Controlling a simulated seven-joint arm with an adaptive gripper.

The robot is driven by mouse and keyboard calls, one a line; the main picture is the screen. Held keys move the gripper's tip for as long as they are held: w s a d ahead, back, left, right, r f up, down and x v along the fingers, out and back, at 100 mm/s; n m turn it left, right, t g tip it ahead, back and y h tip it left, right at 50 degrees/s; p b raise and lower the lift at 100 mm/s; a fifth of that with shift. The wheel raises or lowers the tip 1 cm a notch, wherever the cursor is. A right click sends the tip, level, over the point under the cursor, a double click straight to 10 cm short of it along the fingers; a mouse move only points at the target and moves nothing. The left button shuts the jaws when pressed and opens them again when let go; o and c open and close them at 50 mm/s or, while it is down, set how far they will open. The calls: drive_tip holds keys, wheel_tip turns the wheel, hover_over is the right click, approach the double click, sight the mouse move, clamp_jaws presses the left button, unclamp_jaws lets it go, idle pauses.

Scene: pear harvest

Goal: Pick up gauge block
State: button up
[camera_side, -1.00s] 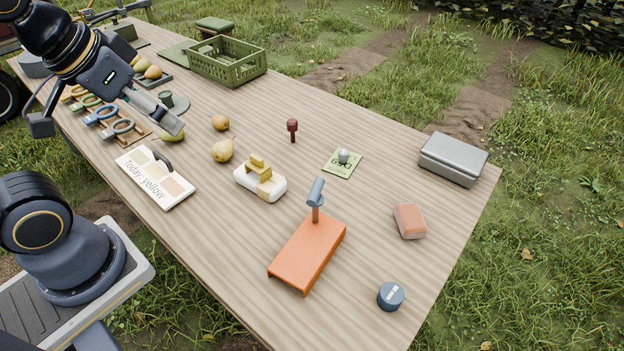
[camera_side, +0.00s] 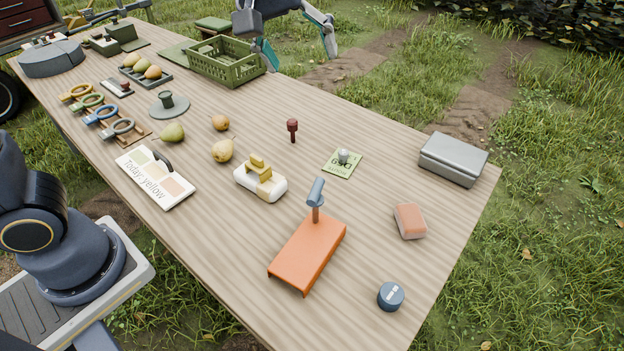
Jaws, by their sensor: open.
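No object is plainly marked as the gauge block. A yellow stepped block (camera_side: 259,168) lies on a white rounded piece (camera_side: 272,187) near the middle of the table; it may be the gauge block, but I cannot tell for sure. My gripper (camera_side: 297,47) is at the top of the view, near the green crate, with its two fingers spread wide and nothing between them. It is far behind the yellow block and not touching it. The upper part of my gripper is cut off by the picture's edge.
Two pears (camera_side: 222,151) lie near the yellow block. A dark red peg (camera_side: 292,128), an orange stand (camera_side: 308,252), a pinkish block (camera_side: 410,221), a grey case (camera_side: 454,158) and a green crate (camera_side: 246,74) stand about. The front right tabletop has free room.

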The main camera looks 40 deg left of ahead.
drive_tip(key=w+d+f+g, duration=0.2)
drive_tip(key=w+d+f, duration=0.2)
drive_tip(key=d+f, duration=0.5)
drive_tip(key=m+g+y, duration=0.1)
drive_tip(key=m+g, duration=0.1)
drive_tip(key=m, duration=0.1)
hover_over(392, 293)
wheel_tip(392, 293, down, 26)
drive_tip(key=shift+s+f, duration=0.1)
wheel_tip(392, 293, down, 6)
drive_tip(key=shift+r, duration=0.15)
drive_tip(key=c, duration=1.3)
drive_tip(key=shift+r, duration=0.15)
